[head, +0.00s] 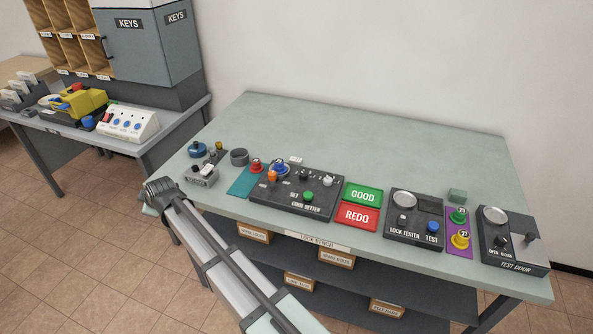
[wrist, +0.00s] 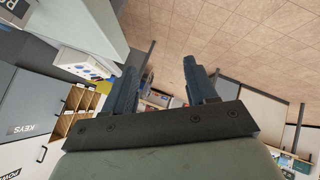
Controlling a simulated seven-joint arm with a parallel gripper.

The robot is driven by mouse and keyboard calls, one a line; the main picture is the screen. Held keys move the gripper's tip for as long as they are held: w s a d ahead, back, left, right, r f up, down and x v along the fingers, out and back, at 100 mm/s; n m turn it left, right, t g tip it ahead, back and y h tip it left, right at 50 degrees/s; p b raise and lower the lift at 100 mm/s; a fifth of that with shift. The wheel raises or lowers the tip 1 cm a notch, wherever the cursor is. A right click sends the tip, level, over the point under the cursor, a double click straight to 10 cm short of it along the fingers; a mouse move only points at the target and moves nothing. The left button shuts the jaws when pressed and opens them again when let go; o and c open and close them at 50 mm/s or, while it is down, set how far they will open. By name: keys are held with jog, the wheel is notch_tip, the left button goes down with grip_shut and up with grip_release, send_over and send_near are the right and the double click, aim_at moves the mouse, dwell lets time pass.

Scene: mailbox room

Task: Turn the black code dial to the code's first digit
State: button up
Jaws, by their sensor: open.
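The code setter panel (head: 265,201) lies on the bench with a blue knob, an orange knob, a green button and small black knobs. In the head view my arm is left of the panel, and the fingers cannot be made out.
Right of the panel are a green GOOD plate (head: 362,196), a red REDO plate (head: 357,217), the lock tester (head: 412,230) and the test door (head: 514,266). The bench's back (head: 375,140) is clear.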

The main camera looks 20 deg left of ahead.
jog(key=w+d+r, duration=0.1)
jog(key=w+d, duration=0.1)
jog(key=w, duration=0.1)
jog(key=w+d+r+m+h, duration=0.1)
jog(key=w+d+r, duration=0.1)
jog(key=w, duration=0.1)
jog(key=w+d+r+h, duration=0.1)
jog(key=w+d, duration=0.1)
jog(key=w, duration=0.1)
jog(key=shift+d+r+m, duration=0.25)
jog(key=shift+r+m, duration=0.05)
jog(key=shift+r, duration=0.05)
jog(key=w+d+r+m+h, duration=0.2)
jog(key=w+d+r+h, duration=0.15)
jog(key=w+d, duration=0.7)
jog(key=m+g+h, duration=0.3)
jog(key=m, duration=0.2)
send_near(304, 173)
notch_tip(304, 173, down, 9)
jog(key=shift+a+r, duration=0.1)
jog(key=shift+r, duration=0.1)
jog(key=c, duration=1.1)
